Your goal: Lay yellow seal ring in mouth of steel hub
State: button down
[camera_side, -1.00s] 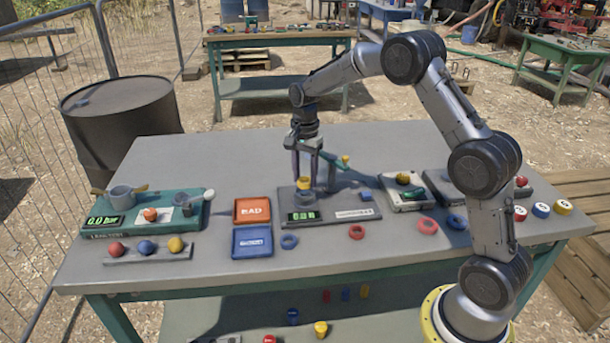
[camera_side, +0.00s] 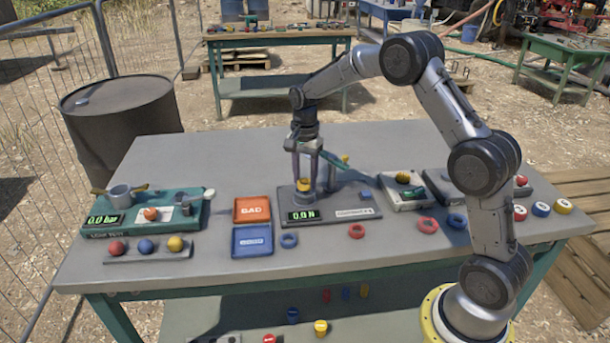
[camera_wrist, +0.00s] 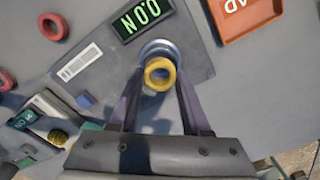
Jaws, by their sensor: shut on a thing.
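The yellow seal ring (camera_wrist: 160,73) is between the fingertips of my gripper (camera_wrist: 158,80) in the wrist view. The gripper is shut on it. The steel hub (camera_wrist: 158,48) shows as a round metal rim just beyond the ring, which overlaps its near edge in this view. In the side view the yellow seal ring (camera_side: 304,184) is between the fingers of my gripper (camera_side: 304,187), at the hub on the grey fixture plate. I cannot tell whether the ring touches the hub, whose mouth is partly hidden.
The fixture plate (camera_side: 350,216) has a display reading 0.0 N. Loose blue (camera_side: 289,241) and red (camera_side: 357,231) rings lie in front.

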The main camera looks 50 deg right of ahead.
jog(key=shift+f, duration=0.7)
grip_release()
dwell(0.4)
jog(key=shift+r, duration=0.1)
jog(key=shift+r, duration=3.65)
